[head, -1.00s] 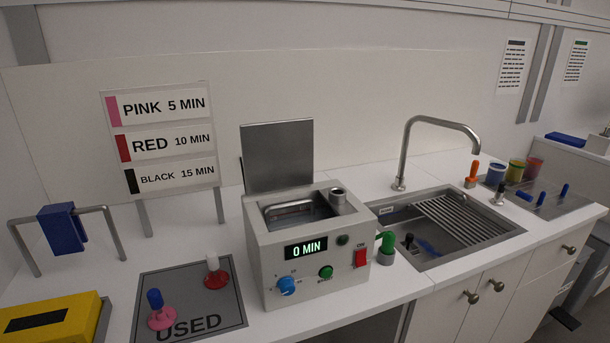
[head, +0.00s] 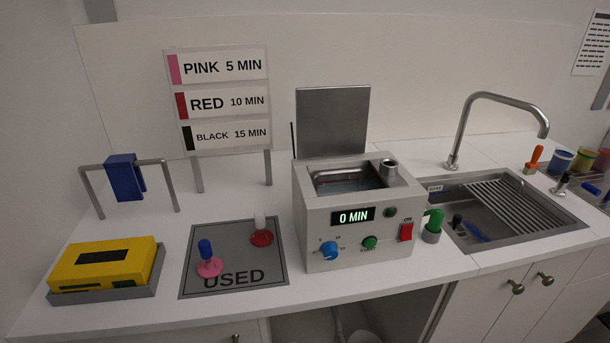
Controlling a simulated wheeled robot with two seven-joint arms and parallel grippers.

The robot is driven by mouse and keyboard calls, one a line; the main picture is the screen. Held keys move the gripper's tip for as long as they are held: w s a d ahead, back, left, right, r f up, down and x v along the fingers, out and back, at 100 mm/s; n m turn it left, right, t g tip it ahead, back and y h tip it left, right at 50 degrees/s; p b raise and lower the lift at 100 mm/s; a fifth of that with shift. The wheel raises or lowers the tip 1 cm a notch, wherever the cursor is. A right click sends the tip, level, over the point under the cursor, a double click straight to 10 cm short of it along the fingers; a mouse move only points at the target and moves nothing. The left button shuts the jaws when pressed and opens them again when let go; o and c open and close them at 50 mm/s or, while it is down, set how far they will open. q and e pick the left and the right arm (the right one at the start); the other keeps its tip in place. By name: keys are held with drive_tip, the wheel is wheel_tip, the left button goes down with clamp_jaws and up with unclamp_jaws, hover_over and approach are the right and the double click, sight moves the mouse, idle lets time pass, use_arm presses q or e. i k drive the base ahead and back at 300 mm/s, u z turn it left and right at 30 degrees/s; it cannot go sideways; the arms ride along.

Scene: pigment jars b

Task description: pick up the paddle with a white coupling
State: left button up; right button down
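The paddle with a white coupling (head: 261,234) stands on the grey mat marked USED (head: 235,281) in the head view. It has a red round base and a white upper part. A second paddle with a blue coupling (head: 207,255) and a pink base stands on the same mat, to the left and nearer the front. Neither of my grippers is in view.
A grey bath machine (head: 350,215) with a raised lid and a "0 MIN" display stands right of the mat. A yellow box (head: 103,265) sits in a tray at left. The sink (head: 465,234) is at right.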

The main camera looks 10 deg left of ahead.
sight(261, 238)
drive_tip(key=z, duration=0.15)
drive_tip(key=k, duration=0.35)
drive_tip(key=u, duration=1.7)
drive_tip(key=i, duration=0.85)
drive_tip(key=z, duration=0.45)
